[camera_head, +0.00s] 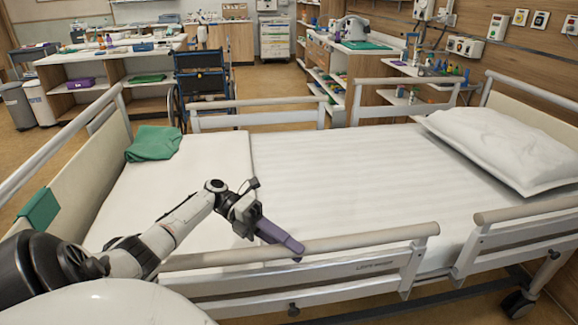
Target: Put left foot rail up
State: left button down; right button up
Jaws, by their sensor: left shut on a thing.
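The bed's left foot rail (385,236) is on the near side of the bed. It has a beige top bar over a white frame. Its top bar stands above the mattress edge, about level with the near head-side rail. My left gripper (290,246) reaches in from the left over the mattress, and its purple-grey fingers angle down to the top bar. It is shut on the bar; the far finger and the grip itself are partly hidden. My right gripper is not in view.
The near head-side rail (535,208) is up on the right. Far rails (258,117) stand behind the mattress (330,160). A pillow (505,145) and green cloth (153,143) lie on the bed. A wheelchair (203,85) stands behind it.

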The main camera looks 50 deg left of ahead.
pick_arm(q)
jog(key=c, duration=1.7)
grip_release()
jog(key=shift+d+f, duration=0.2)
jog(key=shift+f, duration=0.15)
jog(key=o, duration=0.3)
jog(key=shift+r, duration=0.1)
jog(key=shift+a, duration=0.1)
jog(key=b+v, duration=0.4)
jog(key=v, duration=0.6)
jog(key=shift+a, duration=0.1)
